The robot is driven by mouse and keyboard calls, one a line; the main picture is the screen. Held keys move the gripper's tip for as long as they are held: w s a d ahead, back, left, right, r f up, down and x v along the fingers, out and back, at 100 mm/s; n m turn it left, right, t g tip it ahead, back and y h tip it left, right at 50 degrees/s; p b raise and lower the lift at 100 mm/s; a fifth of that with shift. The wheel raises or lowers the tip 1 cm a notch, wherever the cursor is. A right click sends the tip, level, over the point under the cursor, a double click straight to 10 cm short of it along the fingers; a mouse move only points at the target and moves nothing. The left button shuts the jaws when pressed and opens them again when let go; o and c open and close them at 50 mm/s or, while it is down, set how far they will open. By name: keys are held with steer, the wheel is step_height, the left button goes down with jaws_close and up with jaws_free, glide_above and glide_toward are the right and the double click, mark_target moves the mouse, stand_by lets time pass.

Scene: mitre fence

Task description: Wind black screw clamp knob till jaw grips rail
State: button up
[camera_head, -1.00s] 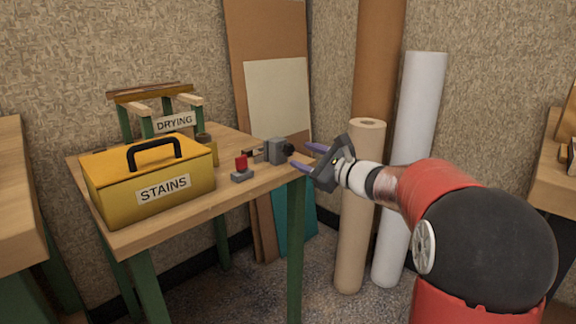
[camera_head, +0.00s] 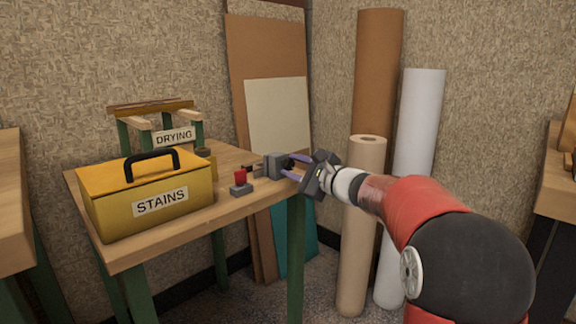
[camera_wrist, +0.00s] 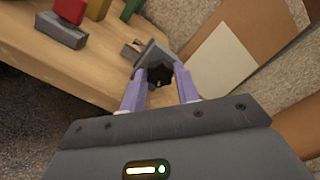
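The black knob (camera_wrist: 158,76) sits on the near face of a grey clamp block (camera_wrist: 154,53). In the head view the grey clamp block (camera_head: 274,166) stands at the right end of the wooden bench, and the knob is partly hidden by the fingers. My gripper (camera_head: 290,166) is at the knob, its purple fingers spread apart. In the wrist view the open fingers (camera_wrist: 160,88) straddle the near side of the knob, with a gap visible between them. I cannot tell whether either finger touches it. The rail (camera_head: 250,168) shows only as a small piece left of the block.
A red block on a grey base (camera_head: 241,184) stands left of the clamp. A yellow STAINS box (camera_head: 150,195) fills the bench's (camera_head: 200,222) front left. A DRYING rack (camera_head: 172,136) stands behind. Tall rolls (camera_head: 366,230) and leaning boards (camera_head: 278,115) are behind my arm.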

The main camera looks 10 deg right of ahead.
steer(key=c, duration=0.4)
steer(key=shift+r+m+p, duration=0.15)
steer(key=shift+m+p, duration=0.35)
steer(key=shift+p, duration=0.1)
steer(key=shift+m+p, duration=0.7)
steer(key=shift+m, duration=0.1)
steer(key=shift+f+m+p, duration=0.2)
steer(key=shift+m+p, duration=0.2)
steer(key=shift+m, duration=0.4)
